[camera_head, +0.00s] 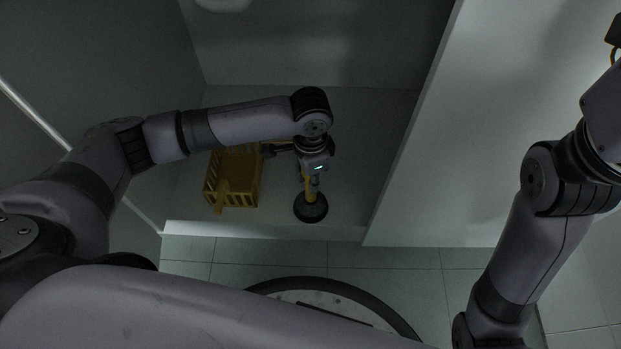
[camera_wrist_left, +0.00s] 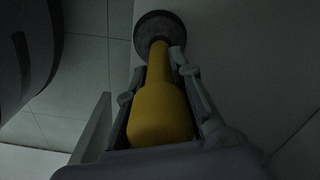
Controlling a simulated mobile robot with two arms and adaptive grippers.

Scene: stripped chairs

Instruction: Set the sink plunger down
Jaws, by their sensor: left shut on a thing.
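The sink plunger (camera_head: 312,208) has a yellow handle and a dark round cup. In the head view it hangs or stands cup down below my left gripper (camera_head: 310,181), near the front edge of a pale raised surface. In the left wrist view the yellow handle (camera_wrist_left: 160,112) lies between both fingers of my left gripper (camera_wrist_left: 157,75), which is shut on it. The dark cup (camera_wrist_left: 160,30) points away from the gripper. I cannot tell whether the cup touches the surface. My right arm is at the right, but its gripper is out of the picture.
A yellow slatted crate (camera_head: 212,196) stands on the pale surface (camera_head: 345,205), left of the plunger. A pale wall (camera_head: 440,170) bounds the surface on the right. Bare surface lies between plunger and wall. The tiled floor (camera_head: 400,262) is in front.

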